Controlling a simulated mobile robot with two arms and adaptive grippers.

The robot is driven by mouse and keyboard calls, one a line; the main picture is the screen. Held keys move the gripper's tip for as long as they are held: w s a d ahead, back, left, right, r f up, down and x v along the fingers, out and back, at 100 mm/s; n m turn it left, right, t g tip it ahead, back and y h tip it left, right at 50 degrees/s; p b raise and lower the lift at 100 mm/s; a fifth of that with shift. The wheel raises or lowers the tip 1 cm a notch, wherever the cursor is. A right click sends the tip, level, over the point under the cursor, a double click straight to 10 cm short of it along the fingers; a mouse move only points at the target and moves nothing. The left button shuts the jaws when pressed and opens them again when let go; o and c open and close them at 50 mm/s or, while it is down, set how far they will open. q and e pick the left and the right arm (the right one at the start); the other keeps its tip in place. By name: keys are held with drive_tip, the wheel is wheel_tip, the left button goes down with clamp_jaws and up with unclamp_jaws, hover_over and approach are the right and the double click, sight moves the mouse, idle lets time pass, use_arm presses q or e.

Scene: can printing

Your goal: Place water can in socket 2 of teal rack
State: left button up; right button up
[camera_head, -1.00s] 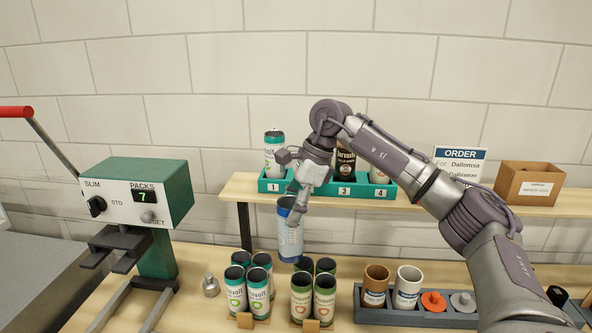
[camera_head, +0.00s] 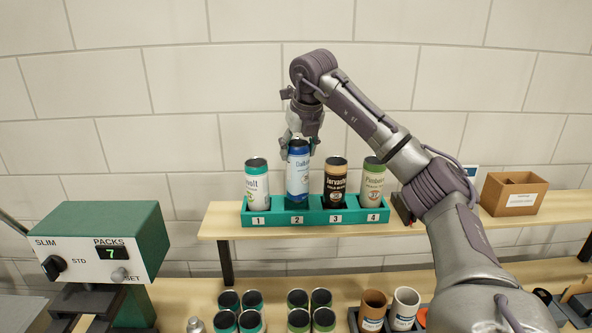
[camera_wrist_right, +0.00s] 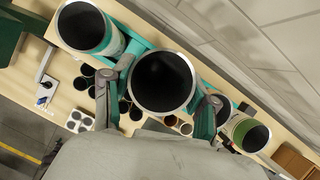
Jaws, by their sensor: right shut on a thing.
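The water can (camera_head: 298,175), blue and white with a dark open top, is upright at socket 2 of the teal rack (camera_head: 345,217). Its top is higher than the neighbouring cans, and its lower end is at the rack's front wall. I cannot tell how deep it sits. My right gripper (camera_head: 300,138) is shut on the can near its upper rim, from behind and above. In the right wrist view the can's open mouth (camera_wrist_right: 164,82) is between the two fingers (camera_wrist_right: 160,98). My left gripper is not in view.
Socket 1 holds a white and teal can (camera_head: 257,185), socket 3 a black can (camera_head: 335,182), socket 4 a green and cream can (camera_head: 372,182). A cardboard box (camera_head: 512,193) is on the shelf (camera_head: 425,232) at right.

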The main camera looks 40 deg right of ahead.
sight(297, 167)
drive_tip(key=shift+s+f, duration=0.1)
drive_tip(key=shift+f, duration=0.25)
drive_tip(key=f, duration=0.1)
drive_tip(key=f+p, duration=0.1)
drive_tip(key=f, duration=0.1)
drive_tip(key=shift+w+a+f, duration=0.1)
drive_tip(key=shift+w+f, duration=0.15)
drive_tip(key=shift+f, duration=0.5)
drive_tip(key=o, duration=0.8)
drive_tip(key=shift+c, duration=0.2)
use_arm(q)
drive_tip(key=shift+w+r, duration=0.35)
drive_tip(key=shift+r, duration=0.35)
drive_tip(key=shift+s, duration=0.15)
use_arm(e)
drive_tip(key=shift+r, duration=0.15)
